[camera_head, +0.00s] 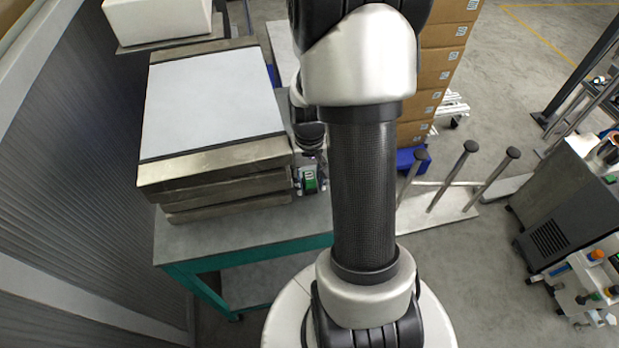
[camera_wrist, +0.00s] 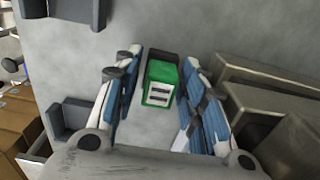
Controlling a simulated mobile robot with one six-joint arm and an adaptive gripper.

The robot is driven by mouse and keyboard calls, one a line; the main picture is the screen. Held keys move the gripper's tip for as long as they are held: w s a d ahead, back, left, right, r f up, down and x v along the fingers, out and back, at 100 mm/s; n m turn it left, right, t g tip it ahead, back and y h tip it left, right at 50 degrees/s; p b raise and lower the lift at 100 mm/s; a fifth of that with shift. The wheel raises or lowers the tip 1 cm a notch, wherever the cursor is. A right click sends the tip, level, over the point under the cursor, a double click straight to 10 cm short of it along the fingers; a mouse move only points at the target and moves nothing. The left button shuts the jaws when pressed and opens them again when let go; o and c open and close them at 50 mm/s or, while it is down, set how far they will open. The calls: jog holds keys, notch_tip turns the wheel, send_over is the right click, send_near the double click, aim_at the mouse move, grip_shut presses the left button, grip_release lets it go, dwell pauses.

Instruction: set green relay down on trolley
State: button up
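The green relay (camera_wrist: 160,82), a small green block with a pale face and dark slots, is between my gripper's fingertips (camera_wrist: 161,65) in the wrist view. In the head view the relay (camera_head: 310,182) is small, beside the metal stack and over the right part of a grey-topped, green-framed stand (camera_head: 240,232). This stand may be the trolley; I cannot be sure. I cannot tell whether the relay touches the top. My arm hides part of the scene.
Stacked metal slabs (camera_head: 215,178) with a pale top fill much of the stand; they also show in the wrist view (camera_wrist: 270,80). Cardboard boxes (camera_head: 440,60) rise behind my arm. A plate with upright posts (camera_head: 455,212) and a grey machine (camera_head: 560,215) are right.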

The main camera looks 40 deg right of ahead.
aim_at(309, 176)
jog(key=shift+o, duration=0.8)
notch_tip(309, 176, up, 12)
jog(key=p, duration=0.4)
jog(key=shift+r, duration=0.2)
